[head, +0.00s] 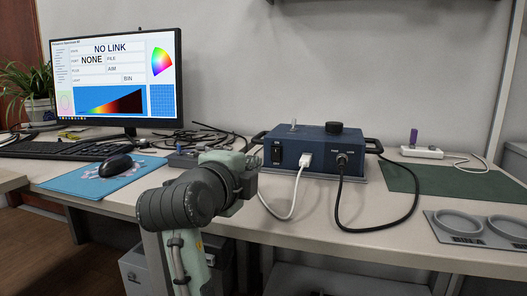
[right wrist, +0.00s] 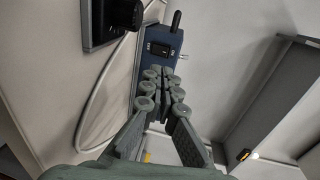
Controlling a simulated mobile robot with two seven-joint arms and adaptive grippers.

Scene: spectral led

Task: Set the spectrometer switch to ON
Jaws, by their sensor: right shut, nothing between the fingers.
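The spectrometer is a dark blue box (head: 318,154) on the bench, with a white cable and a black cable plugged into its front. Its black switch (head: 276,154) is at the left end of the front face; I cannot tell which way it is set. My right gripper (head: 252,161) is just left of the switch, its fingers partly hidden by its own wrist. In the right wrist view the shut, empty fingers (right wrist: 162,74) point at the blue box (right wrist: 149,72) and its switch (right wrist: 158,50). They look close to the switch, but contact cannot be told. My left gripper is out of view.
A monitor (head: 112,75) reading "NO LINK" and "NONE" stands at the left, with a keyboard (head: 50,150) and mouse (head: 115,164). The white cable (head: 290,205) loops in front of the box.

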